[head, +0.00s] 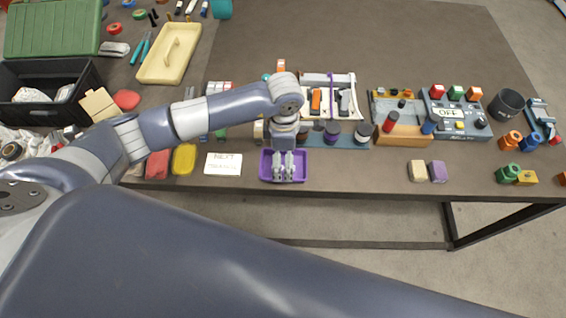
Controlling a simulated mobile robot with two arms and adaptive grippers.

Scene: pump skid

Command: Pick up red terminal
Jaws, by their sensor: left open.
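A small red cylinder (390,121), which looks like the red terminal, stands tilted at the left end of a tan block (404,135) right of centre. A similar blue cylinder (429,125) is at the block's right end. My left gripper (283,174) points down over a small purple tray (265,168) at the table's front edge. Its fingers are apart, with nothing visible between them. It is well to the left of the red cylinder and not touching it. My right gripper is out of view.
A control box (468,127) marked OFF and a dark cup (505,104) stand to the right. A blue-grey rack (348,139) with dark round pieces lies between the gripper and the tan block. A white card (223,164) lies left of the tray. The back right table is bare.

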